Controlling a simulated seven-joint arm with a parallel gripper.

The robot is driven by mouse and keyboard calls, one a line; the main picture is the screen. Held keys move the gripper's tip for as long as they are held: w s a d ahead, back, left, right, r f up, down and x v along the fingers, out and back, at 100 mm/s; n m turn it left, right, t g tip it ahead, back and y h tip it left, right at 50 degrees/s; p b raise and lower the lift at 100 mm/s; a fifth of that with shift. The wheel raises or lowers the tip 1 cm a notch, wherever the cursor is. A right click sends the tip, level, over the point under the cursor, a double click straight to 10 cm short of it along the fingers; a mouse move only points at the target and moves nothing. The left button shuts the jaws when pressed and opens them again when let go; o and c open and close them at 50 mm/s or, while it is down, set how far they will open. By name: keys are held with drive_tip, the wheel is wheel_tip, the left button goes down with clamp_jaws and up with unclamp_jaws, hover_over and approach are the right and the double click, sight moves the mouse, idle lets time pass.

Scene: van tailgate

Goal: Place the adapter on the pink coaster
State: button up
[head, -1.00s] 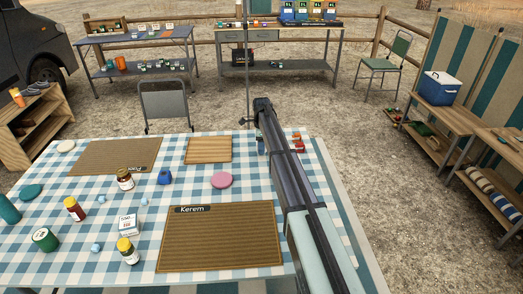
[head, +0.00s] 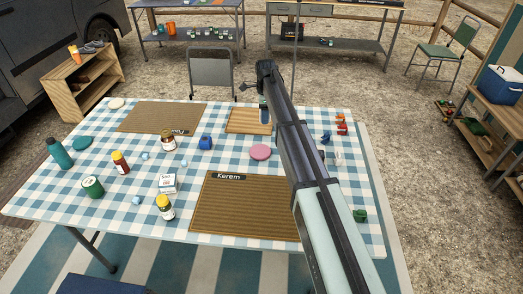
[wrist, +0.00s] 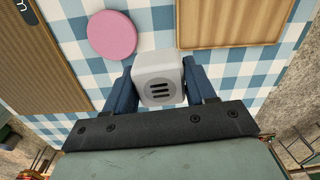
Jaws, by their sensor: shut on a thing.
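The adapter (wrist: 158,78) is a pale grey-white block with dark slots on its face. In the wrist view it sits between the two blue fingers of my gripper (wrist: 160,85), which is shut on it. The pink coaster (wrist: 112,35) is a round disc, up and left of the adapter in that view and apart from it. In the head view the pink coaster (head: 260,152) lies bare on the checked cloth, just left of my arm. The adapter cannot be made out clearly in the head view.
A brown mat labelled Kerem (head: 245,208) lies in front of the coaster, and a wooden board (head: 246,121) behind it. A blue item (head: 205,142), a brown jar (head: 168,140) and a white box (head: 168,184) stand to the left. Small red items (head: 341,129) lie right of my arm.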

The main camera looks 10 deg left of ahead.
hover_over(260, 151)
drive_tip(key=w, duration=0.3)
drive_tip(key=shift+s+m, duration=0.6)
drive_tip(key=shift+s, duration=0.85)
drive_tip(key=shift+f, duration=4.85)
drive_tip(key=shift+f, duration=0.1)
drive_tip(key=o, duration=1.1)
wheel_tip(260, 151, up, 12)
drive_tip(key=shift+r, duration=0.1)
